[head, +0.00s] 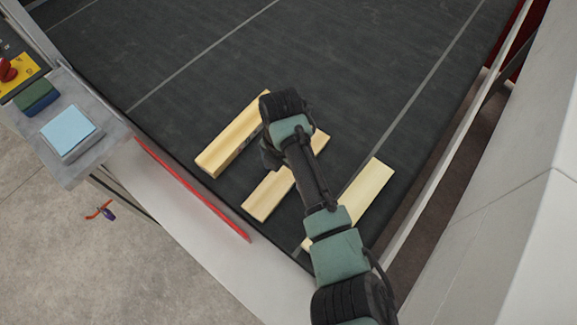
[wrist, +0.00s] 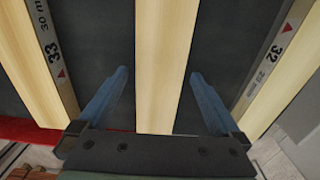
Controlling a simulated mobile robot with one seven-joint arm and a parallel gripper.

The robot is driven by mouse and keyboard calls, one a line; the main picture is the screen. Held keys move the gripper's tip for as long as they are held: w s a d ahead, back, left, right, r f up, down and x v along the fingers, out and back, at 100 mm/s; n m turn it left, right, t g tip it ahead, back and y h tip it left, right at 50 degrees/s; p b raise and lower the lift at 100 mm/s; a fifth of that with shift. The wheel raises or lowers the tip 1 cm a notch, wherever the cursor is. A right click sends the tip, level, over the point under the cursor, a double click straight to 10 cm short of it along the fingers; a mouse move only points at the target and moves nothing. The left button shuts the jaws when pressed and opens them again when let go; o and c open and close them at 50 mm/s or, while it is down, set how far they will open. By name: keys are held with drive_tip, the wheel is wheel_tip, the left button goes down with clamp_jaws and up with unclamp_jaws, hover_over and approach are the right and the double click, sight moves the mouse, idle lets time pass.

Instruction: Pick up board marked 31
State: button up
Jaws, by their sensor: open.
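Three pale wooden boards lie side by side on the dark belt: a left board (head: 233,134), a middle board (head: 267,194) and a right board (head: 368,190). In the wrist view, the left board (wrist: 22,62) bears the mark 33 on its side and the right board (wrist: 290,75) bears 32. The middle board (wrist: 162,50) shows only its plain top; no number is readable on it. My gripper (wrist: 159,76) is open, with one blue finger on each side of the middle board, apart from it. In the head view my arm hides the gripper and part of the middle board.
The dark belt (head: 330,50) is clear beyond the boards. A red bar (head: 195,190) runs along its near left edge. A control panel (head: 20,75) stands at the left, and a pale machine wall (head: 500,235) at the right.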

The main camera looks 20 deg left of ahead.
drive_tip(key=shift+f, duration=0.15)
drive_tip(key=shift+c, duration=0.3)
drive_tip(key=c, duration=1.4)
